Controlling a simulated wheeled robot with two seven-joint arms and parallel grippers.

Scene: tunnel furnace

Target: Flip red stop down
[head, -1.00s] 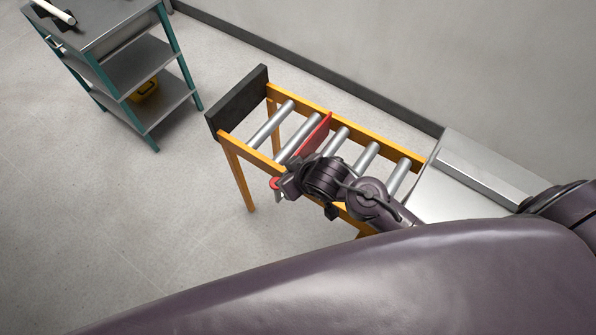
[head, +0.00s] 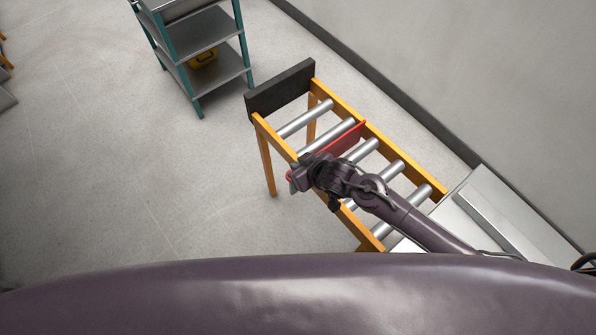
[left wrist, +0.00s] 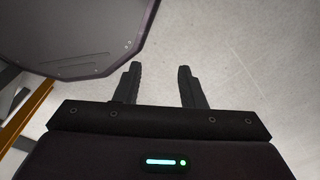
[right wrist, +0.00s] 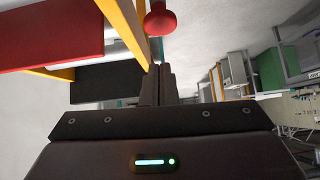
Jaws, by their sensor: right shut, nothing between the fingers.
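The red stop (head: 345,141) is a flat plate lying across the roller conveyor, between two rollers and standing above them. My right gripper (head: 296,179) is at the conveyor's near side rail, beside the stop's red knob, which is mostly hidden behind it in the head view. In the right wrist view the red knob (right wrist: 160,21) is just beyond the shut, empty fingertips (right wrist: 159,68), and the red plate (right wrist: 50,32) shows at upper left. Whether they touch is unclear. My left gripper (left wrist: 158,68) is open and empty over bare floor.
The orange-framed conveyor (head: 267,133) has a dark end board (head: 280,90) and several steel rollers. A metal housing (head: 455,215) adjoins its right end. A teal-legged shelf cart (head: 205,45) stands at upper left.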

